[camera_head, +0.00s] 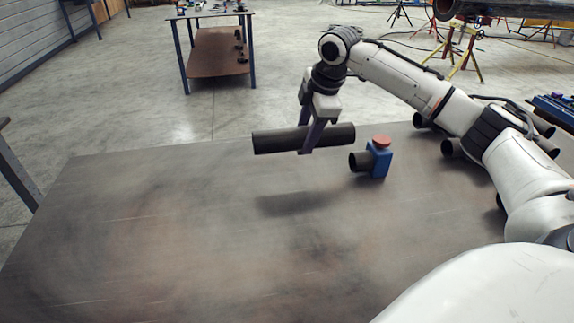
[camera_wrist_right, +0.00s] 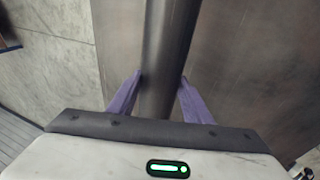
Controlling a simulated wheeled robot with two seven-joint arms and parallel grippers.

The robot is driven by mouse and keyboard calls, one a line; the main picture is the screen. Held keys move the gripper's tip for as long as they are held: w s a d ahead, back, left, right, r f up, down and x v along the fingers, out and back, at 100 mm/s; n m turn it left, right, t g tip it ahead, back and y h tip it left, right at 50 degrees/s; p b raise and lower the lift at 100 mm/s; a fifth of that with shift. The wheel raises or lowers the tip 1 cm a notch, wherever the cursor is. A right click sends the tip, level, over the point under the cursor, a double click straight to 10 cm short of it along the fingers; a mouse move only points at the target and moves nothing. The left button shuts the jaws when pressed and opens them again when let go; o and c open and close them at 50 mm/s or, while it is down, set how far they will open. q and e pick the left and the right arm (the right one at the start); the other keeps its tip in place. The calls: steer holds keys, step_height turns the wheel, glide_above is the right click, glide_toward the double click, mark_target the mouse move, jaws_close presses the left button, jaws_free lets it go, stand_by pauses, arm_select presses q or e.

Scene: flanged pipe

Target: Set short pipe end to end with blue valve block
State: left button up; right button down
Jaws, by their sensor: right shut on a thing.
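The short pipe (camera_head: 275,140) is a dark grey cylinder, held roughly level above the table, with its shadow on the tabletop below. My right gripper (camera_head: 311,150) is shut on it near its middle. In the right wrist view the pipe (camera_wrist_right: 167,50) runs between the two purple-grey fingers (camera_wrist_right: 160,98). The blue valve block (camera_head: 379,159) stands on the table to the right of the pipe, with a red round cap on top and a dark pipe stub facing left. The held pipe is apart from the block and higher. My left gripper is not in view.
The brown metal table (camera_head: 200,220) is bare across its left and front. Several dark pipes (camera_head: 452,148) lie at the right, partly behind my right arm. A blue item (camera_head: 553,108) is at the far right edge. Another table (camera_head: 217,52) stands beyond.

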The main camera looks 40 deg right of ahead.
steer(key=f, duration=0.4)
steer(key=shift+s, duration=0.25)
steer(key=shift+w+f, duration=0.15)
steer(key=shift+f, duration=2.45)
steer(key=c, duration=0.9)
jaws_free()
steer(key=shift+f, duration=0.2)
steer(key=shift+r, duration=0.15)
steer(key=v, duration=1.2)
